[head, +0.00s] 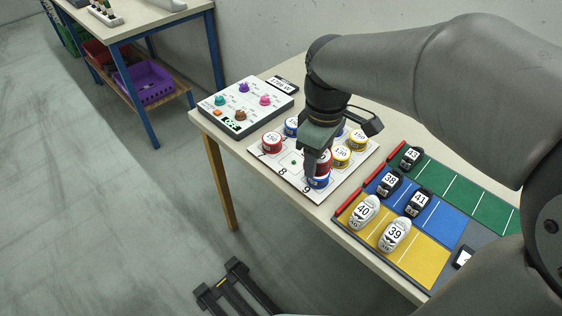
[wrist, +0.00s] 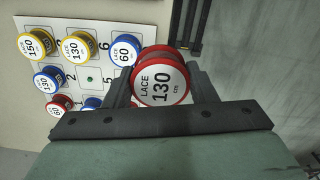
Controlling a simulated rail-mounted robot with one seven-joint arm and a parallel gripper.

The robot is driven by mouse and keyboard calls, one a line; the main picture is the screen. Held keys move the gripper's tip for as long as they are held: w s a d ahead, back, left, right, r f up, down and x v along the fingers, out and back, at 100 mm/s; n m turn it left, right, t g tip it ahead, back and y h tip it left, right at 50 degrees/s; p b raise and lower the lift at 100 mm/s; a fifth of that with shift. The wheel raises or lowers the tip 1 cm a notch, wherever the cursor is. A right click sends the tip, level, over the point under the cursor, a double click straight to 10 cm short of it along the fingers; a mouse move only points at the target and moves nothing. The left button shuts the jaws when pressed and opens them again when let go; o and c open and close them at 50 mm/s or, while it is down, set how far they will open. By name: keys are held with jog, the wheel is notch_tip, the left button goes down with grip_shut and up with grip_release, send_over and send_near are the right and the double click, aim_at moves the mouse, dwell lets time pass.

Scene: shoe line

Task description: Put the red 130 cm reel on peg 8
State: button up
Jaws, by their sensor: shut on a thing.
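My gripper (head: 321,163) is shut on the red reel, whose white label reads LACE 130 cm in the wrist view (wrist: 162,88). In the head view the red reel (head: 325,158) is partly covered by the fingers and appears above the board, near the blue reel at number 9. The white peg board (head: 268,171) has numbers 7, 8 and 9 along its front edge. Peg 8 (head: 294,162) is bare in the head view. In the wrist view the held reel and my gripper hide that place.
A red 150 reel (head: 271,143) stands at number 7 and a blue 60 reel (head: 318,182) at number 9. Yellow reels (head: 341,156) and blue reels (head: 291,127) fill other pegs. A bare peg (wrist: 90,79) shows by number 5. Shoes stand on coloured mats (head: 437,222) to the right.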

jog(key=shift+w+a+f, duration=0.2)
jog(key=shift+a, duration=0.05)
jog(key=w+a+f+p, duration=0.1)
jog(key=w+a+f, duration=0.15)
jog(key=w, duration=0.45)
send_over(294, 161)
jog(key=f, duration=0.6)
jog(key=shift+s+d+f, duration=0.15)
jog(key=shift+s, duration=0.15)
jog(key=shift+w+f+p, duration=0.1)
jog(key=shift+f+p, duration=0.1)
jog(key=shift+p, duration=0.1)
notch_tip(294, 161, down, 3)
jog(key=shift+w+f, duration=0.15)
jog(key=shift+f, duration=0.05)
